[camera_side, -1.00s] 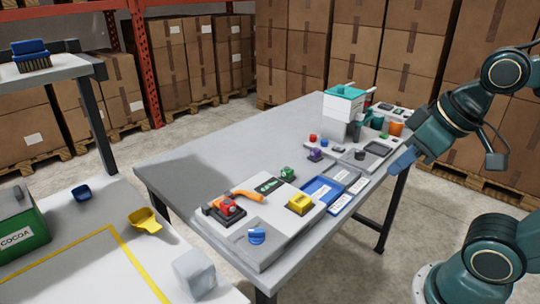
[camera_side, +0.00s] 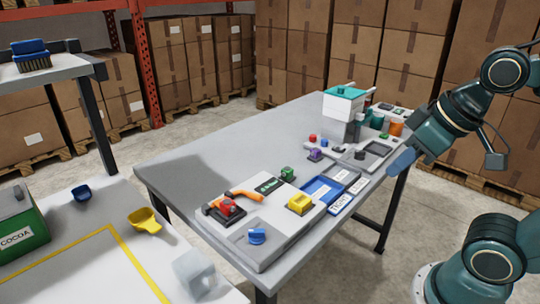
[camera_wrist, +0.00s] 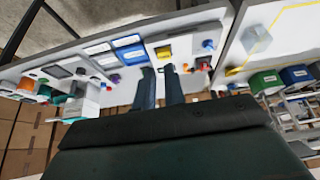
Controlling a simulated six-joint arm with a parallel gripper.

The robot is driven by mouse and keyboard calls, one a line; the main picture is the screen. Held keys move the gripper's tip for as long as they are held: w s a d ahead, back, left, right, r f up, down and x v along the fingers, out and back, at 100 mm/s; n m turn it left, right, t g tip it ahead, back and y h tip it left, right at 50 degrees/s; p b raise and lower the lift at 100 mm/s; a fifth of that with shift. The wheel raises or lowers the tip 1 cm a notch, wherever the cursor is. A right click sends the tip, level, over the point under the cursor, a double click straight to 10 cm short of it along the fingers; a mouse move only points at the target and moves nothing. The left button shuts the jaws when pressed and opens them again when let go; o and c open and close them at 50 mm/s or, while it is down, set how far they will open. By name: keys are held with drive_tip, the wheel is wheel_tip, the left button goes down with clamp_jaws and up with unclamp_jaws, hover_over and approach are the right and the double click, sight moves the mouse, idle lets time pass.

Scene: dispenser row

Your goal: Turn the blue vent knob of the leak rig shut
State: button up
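The blue vent knob (camera_side: 257,236) sits on the grey front corner plate of the leak rig (camera_side: 275,239), at the near end of the long table. The knob also shows in the wrist view (camera_wrist: 208,44), right of my fingers.
Blue and grey trays (camera_side: 322,188) lie beyond the rig. A white dispenser with a teal top (camera_side: 344,104) stands farther back. A white table (camera_side: 60,260) with a yellow scoop (camera_side: 144,219) and a pale cube (camera_side: 194,272) is at the left. The grey tabletop's left part is clear.

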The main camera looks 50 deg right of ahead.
drive_tip(key=o, duration=0.3)
drive_tip(key=shift+w, duration=0.1)
drive_tip(key=shift+o, duration=0.5)
drive_tip(key=shift+w+a+n, duration=0.25)
drive_tip(key=shift+w+n, duration=0.05)
drive_tip(key=shift+w, duration=0.2)
drive_tip(key=n+g+y, duration=0.2)
drive_tip(key=n+y, duration=0.1)
drive_tip(key=n, duration=0.5)
hover_over(257, 230)
drive_tip(key=s+d, duration=0.4)
wheel_tip(257, 230, down, 6)
drive_tip(key=shift+s+d+r, duration=0.1)
drive_tip(key=shift+s+r, duration=0.05)
drive_tip(key=shift+r, duration=0.1)
drive_tip(key=shift+f, duration=0.1)
drive_tip(key=shift+s+x, duration=0.2)
drive_tip(key=shift+x, duration=6.55)
drive_tip(key=shift+f, duration=0.1)
drive_tip(key=shift+c, duration=0.4)
clamp_jaws()
